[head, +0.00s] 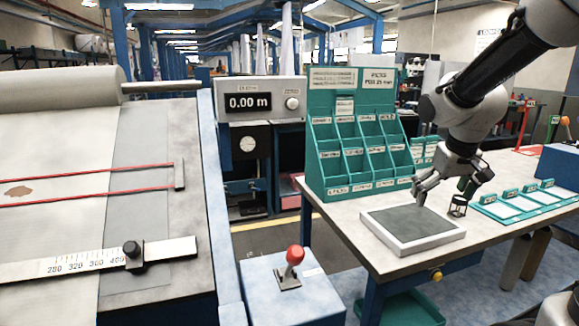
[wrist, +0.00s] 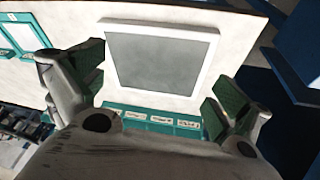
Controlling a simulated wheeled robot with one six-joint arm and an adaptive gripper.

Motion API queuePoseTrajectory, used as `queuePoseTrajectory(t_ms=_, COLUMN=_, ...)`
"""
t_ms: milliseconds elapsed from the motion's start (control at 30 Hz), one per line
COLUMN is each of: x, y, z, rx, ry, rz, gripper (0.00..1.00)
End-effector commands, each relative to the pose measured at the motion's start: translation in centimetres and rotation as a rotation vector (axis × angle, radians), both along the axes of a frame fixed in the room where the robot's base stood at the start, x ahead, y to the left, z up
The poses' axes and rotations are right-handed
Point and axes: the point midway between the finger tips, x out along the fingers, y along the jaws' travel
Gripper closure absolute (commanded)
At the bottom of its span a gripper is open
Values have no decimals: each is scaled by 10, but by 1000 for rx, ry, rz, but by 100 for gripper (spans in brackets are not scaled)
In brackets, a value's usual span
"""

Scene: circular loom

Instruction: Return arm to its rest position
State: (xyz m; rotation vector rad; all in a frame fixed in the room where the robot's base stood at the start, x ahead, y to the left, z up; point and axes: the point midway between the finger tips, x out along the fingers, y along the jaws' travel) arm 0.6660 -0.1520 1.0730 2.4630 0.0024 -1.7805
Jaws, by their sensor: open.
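My arm comes in from the upper right of the head view, and my gripper (head: 440,196) hangs over the table by the right part of a grey square pad in a white frame (head: 444,244). In the wrist view my gripper (wrist: 153,95) has its two green-padded fingers spread wide apart.
A green labelled compartment rack (head: 355,135) stands on the table (head: 345,222) behind the pad. Green-edged cards (head: 510,205) lie at right. A red-knobbed lever (head: 295,255) stands on a blue box. The sloped loom bed with ruler (head: 110,261) and a 0.00 m display (head: 249,102) are left.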

Motion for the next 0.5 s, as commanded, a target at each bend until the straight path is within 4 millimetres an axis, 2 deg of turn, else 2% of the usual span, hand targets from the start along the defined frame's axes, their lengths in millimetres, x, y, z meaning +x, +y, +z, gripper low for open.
queuePoseTrajectory(t_ms=33, x=-37, y=-1, z=6, rx=9, ry=41, rz=-11, gripper=0)
queuePoseTrajectory(t_ms=100, x=-87, y=0, z=10, rx=24, ry=100, rz=-23, gripper=0)
queuePoseTrajectory(t_ms=200, x=-145, y=2, z=15, rx=50, ry=141, rz=-39, gripper=0)
queuePoseTrajectory(t_ms=233, x=-158, y=3, z=16, rx=58, ry=141, rz=-43, gripper=0)
queuePoseTrajectory(t_ms=333, x=-188, y=5, z=22, rx=77, ry=102, rz=-54, gripper=0)
queuePoseTrajectory(t_ms=500, x=-204, y=4, z=38, rx=86, ry=-9, rz=-60, gripper=0)
